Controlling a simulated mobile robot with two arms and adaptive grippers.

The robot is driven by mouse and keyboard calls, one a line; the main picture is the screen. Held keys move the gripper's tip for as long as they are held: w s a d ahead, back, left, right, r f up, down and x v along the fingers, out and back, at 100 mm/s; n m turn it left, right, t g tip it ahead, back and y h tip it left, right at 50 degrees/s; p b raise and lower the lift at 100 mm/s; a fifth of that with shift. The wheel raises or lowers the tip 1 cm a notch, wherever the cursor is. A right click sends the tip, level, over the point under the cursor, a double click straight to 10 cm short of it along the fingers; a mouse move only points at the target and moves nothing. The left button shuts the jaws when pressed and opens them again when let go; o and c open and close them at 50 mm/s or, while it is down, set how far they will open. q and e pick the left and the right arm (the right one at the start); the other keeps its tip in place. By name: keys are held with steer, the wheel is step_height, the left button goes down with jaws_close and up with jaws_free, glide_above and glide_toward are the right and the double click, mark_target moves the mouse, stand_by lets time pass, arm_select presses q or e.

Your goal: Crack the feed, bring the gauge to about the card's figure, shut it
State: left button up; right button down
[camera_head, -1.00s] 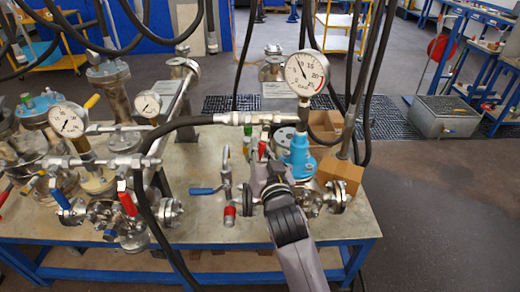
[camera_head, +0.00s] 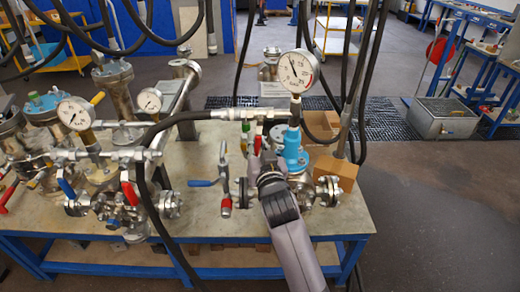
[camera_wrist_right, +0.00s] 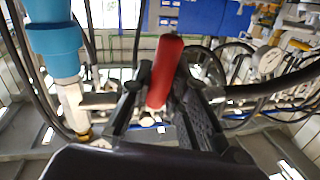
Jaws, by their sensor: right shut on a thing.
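A round white pressure gauge (camera_head: 295,71) stands above the light-blue fitting (camera_head: 293,153) at the right of the bench. Its needle points to the upper left; the figures are too small to read surely. My right gripper (camera_head: 263,162) is just left of the blue fitting, shut on a red valve handle (camera_head: 257,146). In the right wrist view the red handle (camera_wrist_right: 164,72) stands up between the fingers, with the blue fitting (camera_wrist_right: 56,48) at the left. The valve's body is mostly hidden by my gripper. I cannot make out the card. My left gripper is out of view.
A blue-handled lever (camera_head: 200,183) and a red-ended lever (camera_head: 226,204) lie left of my gripper. A black hose (camera_head: 165,124) crosses the bench. Cardboard boxes (camera_head: 335,172) stand to the right. Two more gauges (camera_head: 75,113) (camera_head: 149,100) are at the left.

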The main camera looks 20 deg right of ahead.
steer(key=shift+s+d+r+n+p, duration=0.15)
steer(key=shift+d+r+n+p, duration=0.05)
steer(key=shift+r+n+p, duration=0.1)
steer(key=shift+d+f, duration=0.1)
steer(key=shift+d+n+p, duration=0.1)
steer(key=shift+n+p, duration=0.3)
steer(key=shift+p, duration=0.05)
steer(key=shift+d+f, duration=0.1)
steer(key=shift+f, duration=0.05)
steer(key=c, duration=2)
jaws_free()
steer(key=o, duration=0.5)
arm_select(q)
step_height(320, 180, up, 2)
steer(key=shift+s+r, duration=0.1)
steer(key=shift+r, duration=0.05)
